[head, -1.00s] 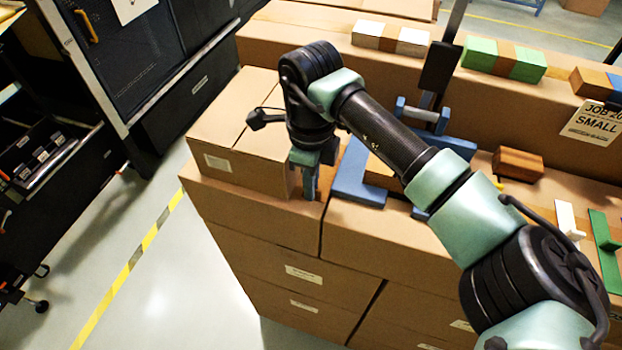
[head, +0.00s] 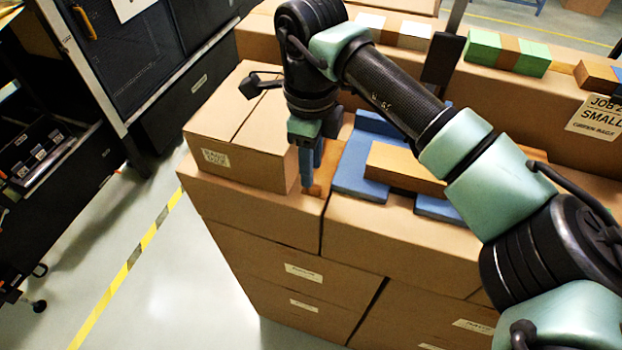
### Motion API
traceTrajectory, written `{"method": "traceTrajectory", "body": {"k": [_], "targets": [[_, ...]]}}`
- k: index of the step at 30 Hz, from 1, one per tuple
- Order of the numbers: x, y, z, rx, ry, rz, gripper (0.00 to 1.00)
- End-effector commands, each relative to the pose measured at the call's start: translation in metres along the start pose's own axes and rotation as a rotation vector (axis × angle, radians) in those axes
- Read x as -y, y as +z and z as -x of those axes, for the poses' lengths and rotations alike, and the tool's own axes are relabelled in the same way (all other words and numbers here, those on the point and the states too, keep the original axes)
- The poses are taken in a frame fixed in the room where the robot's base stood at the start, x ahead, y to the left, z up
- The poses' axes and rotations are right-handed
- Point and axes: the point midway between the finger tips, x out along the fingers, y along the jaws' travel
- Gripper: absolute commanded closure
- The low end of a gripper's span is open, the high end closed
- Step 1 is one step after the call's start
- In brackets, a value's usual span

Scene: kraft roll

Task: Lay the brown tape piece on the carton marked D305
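My gripper (head: 312,175) points down with blue fingers at the right side of a closed carton (head: 235,130). That carton has a small white label (head: 215,158) whose print I cannot read, so I cannot tell if it is D305. A small brown patch (head: 315,190) shows at the fingertips; I cannot tell if it is the tape piece or whether it is held. The fingers are seen nearly edge-on, so their gap is not clear. A long brown block (head: 405,168) lies on a blue U-shaped holder (head: 352,172) right of my gripper.
The cartons form a stepped stack with a front edge (head: 260,210) over the floor. Green-and-brown (head: 507,53) and white-and-brown (head: 393,29) blocks lie on the rear ledge. A job sign (head: 597,118) is at right. A dark cabinet (head: 130,60) stands at left. My arm hides the right side.

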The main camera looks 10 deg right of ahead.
Motion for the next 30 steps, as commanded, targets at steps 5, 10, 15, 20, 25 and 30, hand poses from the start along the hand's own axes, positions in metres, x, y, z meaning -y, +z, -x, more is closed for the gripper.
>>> {"method": "traceTrajectory", "body": {"k": [5,10,15,20,25,30], "targets": [[0.001,0.001,0.036,0.000,-0.006,0.000,0.62],[0.001,0.000,0.064,-0.001,-0.003,-0.001,0.62],[0.000,0.000,0.077,0.000,0.000,-0.001,0.62],[0.000,0.000,0.080,0.000,0.002,0.000,0.62],[-0.004,0.011,0.080,0.031,0.006,0.015,0.62],[-0.047,0.097,0.091,0.313,0.059,0.131,0.62]]}}
